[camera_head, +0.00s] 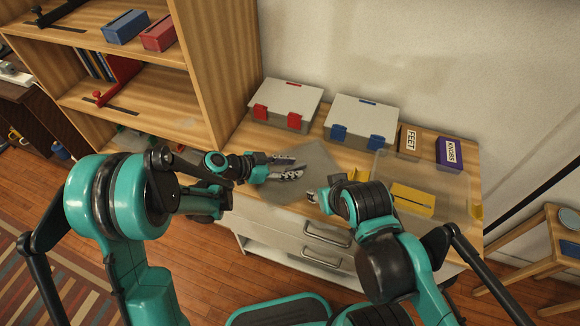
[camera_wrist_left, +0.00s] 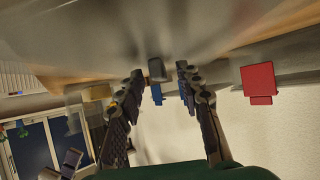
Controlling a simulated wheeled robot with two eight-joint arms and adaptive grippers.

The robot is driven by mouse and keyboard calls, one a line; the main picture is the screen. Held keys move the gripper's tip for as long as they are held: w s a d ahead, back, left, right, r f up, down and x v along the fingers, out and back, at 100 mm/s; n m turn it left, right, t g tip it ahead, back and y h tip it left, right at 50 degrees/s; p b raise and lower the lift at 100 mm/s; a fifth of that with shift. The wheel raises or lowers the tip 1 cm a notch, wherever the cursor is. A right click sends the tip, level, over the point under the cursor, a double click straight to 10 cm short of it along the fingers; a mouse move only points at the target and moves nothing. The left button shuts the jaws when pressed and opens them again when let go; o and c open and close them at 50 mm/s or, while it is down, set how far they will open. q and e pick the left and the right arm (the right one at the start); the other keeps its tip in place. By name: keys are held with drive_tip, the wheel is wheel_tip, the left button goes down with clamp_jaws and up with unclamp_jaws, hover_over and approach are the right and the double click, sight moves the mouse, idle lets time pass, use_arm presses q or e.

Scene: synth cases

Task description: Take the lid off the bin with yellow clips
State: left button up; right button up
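The clear bin with yellow clips (camera_head: 445,182) stands at the right of the cabinet top and looks open. A yellow box (camera_head: 412,199) shows inside it. A grey see-through lid (camera_head: 322,160) lies flat-looking on the cabinet top left of the bin. My left gripper (camera_head: 303,167) is over this lid, with its fingers apart. In the left wrist view a grey knob (camera_wrist_left: 157,70) shows between the separated fingers (camera_wrist_left: 160,75), and neither finger visibly touches it. My right gripper (camera_head: 318,195) is beside the bin's left end, partly hidden by its own arm.
A bin with red clips (camera_head: 288,98) and a bin with blue clips (camera_head: 362,115) stand lidded along the wall. A FEET box (camera_head: 409,141) and a purple KNOBS box (camera_head: 449,154) stand behind the clear bin. A wooden shelf (camera_head: 215,70) rises at the left.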

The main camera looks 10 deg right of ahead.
use_arm(q)
drive_tip(key=shift+a, duration=0.1)
drive_tip(key=v, duration=1.2)
drive_tip(key=shift+s+a+r, duration=0.1)
drive_tip(key=shift+s, duration=0.05)
drive_tip(key=s+a+r+n+t+y, duration=0.2)
drive_tip(key=s+a+n+y, duration=0.4)
drive_tip(key=a, duration=0.4)
drive_tip(key=s+a+r+n+t+y, duration=0.2)
drive_tip(key=s+a+n+y, duration=0.3)
drive_tip(key=s+a+n, duration=0.3)
drive_tip(key=shift+s+a+n+t+y, duration=0.2)
drive_tip(key=shift+a+n+t+y, duration=0.25)
drive_tip(key=shift+a+n, duration=0.65)
